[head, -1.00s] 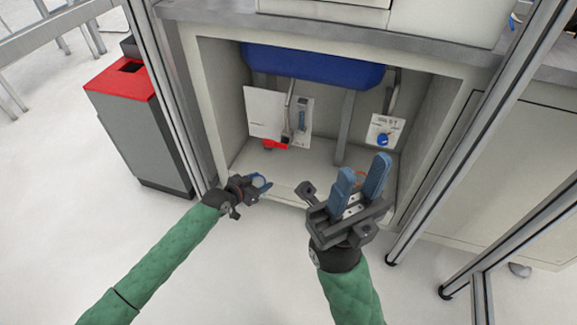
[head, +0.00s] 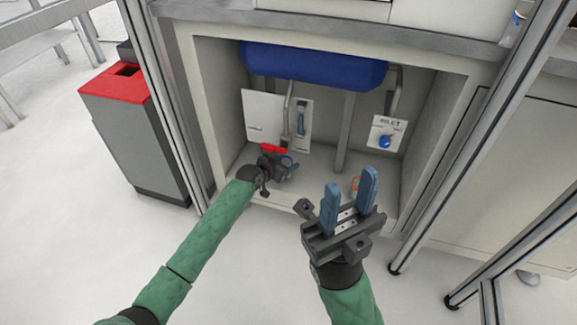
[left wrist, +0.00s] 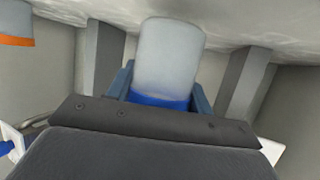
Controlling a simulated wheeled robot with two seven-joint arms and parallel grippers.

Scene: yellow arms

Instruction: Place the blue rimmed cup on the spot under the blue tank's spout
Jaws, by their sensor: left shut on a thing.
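The blue rimmed cup (left wrist: 168,55) is whitish and sits between the fingers of my left gripper (left wrist: 160,88) in the left wrist view. In the head view my left gripper (head: 284,166) is shut on it inside the cabinet opening; only a bit of the blue rim (head: 288,160) shows. The blue tank (head: 314,66) hangs at the top of the cabinet. The spot under the spout is hidden by the gripper. My right gripper (head: 350,205) is open and empty in front of the cabinet.
An orange rimmed cup (head: 355,184) stands on the cabinet floor behind my right gripper; it also shows in the left wrist view (left wrist: 15,22). An inlet panel with a blue knob (head: 386,141) is at the right. A grey post (head: 345,130) stands mid-cabinet. Cabinet sides flank the opening.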

